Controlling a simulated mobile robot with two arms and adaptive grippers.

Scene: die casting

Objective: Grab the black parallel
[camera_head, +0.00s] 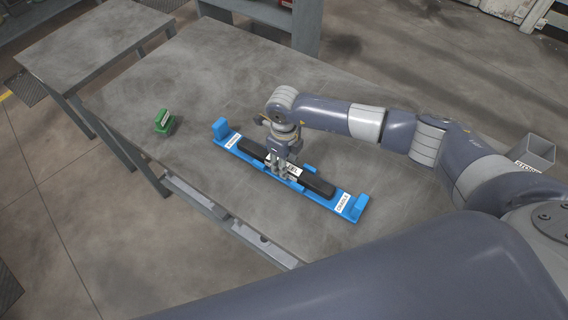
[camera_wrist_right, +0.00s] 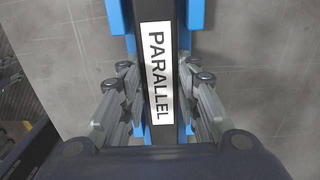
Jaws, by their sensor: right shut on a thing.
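The black parallel (camera_head: 318,186) is a long dark bar lying in the blue cradle (camera_head: 222,131) on the grey table. Its white label reads PARALLEL and also shows in the right wrist view (camera_wrist_right: 160,70). My right gripper (camera_head: 281,174) comes down from above on the middle of the bar. Its fingers (camera_wrist_right: 160,110) sit on both sides of the bar and are shut on it. The bar still lies along the cradle; whether it is lifted at all I cannot tell. The fingertips are partly hidden. My left gripper is not in view.
A small green block (camera_head: 163,120) with a label stands on the table (camera_head: 200,75) to the left of the cradle. A grey bin (camera_head: 535,152) is at the right. Another table (camera_head: 85,45) stands at the upper left. The table behind the cradle is clear.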

